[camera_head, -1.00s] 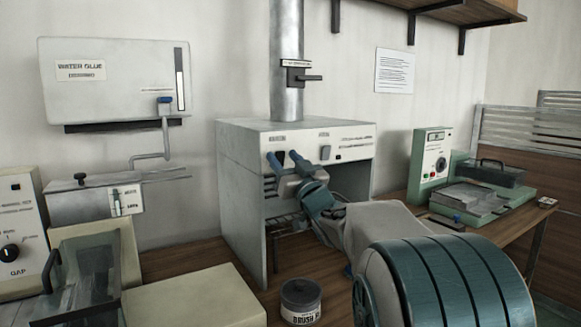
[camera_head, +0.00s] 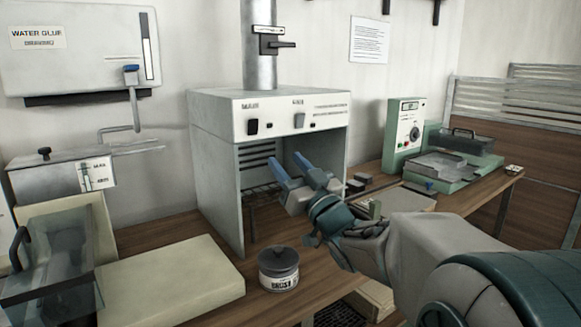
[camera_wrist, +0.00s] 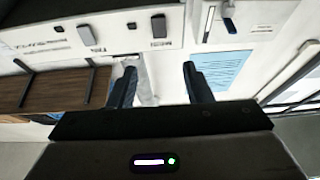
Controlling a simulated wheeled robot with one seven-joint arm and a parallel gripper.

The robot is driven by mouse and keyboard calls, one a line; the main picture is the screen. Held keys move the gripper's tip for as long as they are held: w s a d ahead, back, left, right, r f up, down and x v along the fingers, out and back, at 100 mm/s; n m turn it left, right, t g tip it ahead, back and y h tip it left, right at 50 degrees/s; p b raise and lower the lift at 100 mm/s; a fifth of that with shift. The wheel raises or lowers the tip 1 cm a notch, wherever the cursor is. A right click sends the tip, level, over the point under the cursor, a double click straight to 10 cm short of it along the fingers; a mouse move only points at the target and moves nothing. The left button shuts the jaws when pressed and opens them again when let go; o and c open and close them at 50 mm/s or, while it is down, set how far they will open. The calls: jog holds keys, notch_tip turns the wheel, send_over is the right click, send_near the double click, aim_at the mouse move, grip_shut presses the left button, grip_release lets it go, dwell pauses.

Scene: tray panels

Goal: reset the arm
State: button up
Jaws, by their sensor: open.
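My gripper (camera_head: 291,171) is in front of the open front of the grey hood box (camera_head: 220,170) in the head view. Its two blue fingers are apart and nothing is between them. In the wrist view the open fingers (camera_wrist: 158,82) point toward the hood's switch panel (camera_wrist: 110,38) and the wall, with a gap between them. My forearm reaches in from the lower right of the head view.
A lidded jar labelled brush (camera_head: 279,270) stands on the wooden bench below my gripper. A cream block (camera_head: 170,285) and a clear-lidded box (camera_head: 50,265) are at left. A green machine (camera_head: 404,137) and green tray unit (camera_head: 445,165) stand at right. Bare bench shows around the jar.

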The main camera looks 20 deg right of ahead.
jog(key=s+a+f+m+g+h+p, duration=0.2)
jog(key=s+f+g+h+p, duration=0.1)
jog(key=s+g+p, duration=0.6)
jog(key=s+a+f+m+g+h+p, duration=0.1)
jog(key=s+f+g+h+p, duration=0.3)
jog(key=s+g+p, duration=0.6)
jog(key=s+a+p, duration=0.1)
jog(key=s, duration=0.4)
jog(key=shift+f+m, duration=0.15)
jog(key=shift+m, duration=0.25)
jog(key=shift+s+d, duration=0.1)
jog(key=shift+s, duration=0.05)
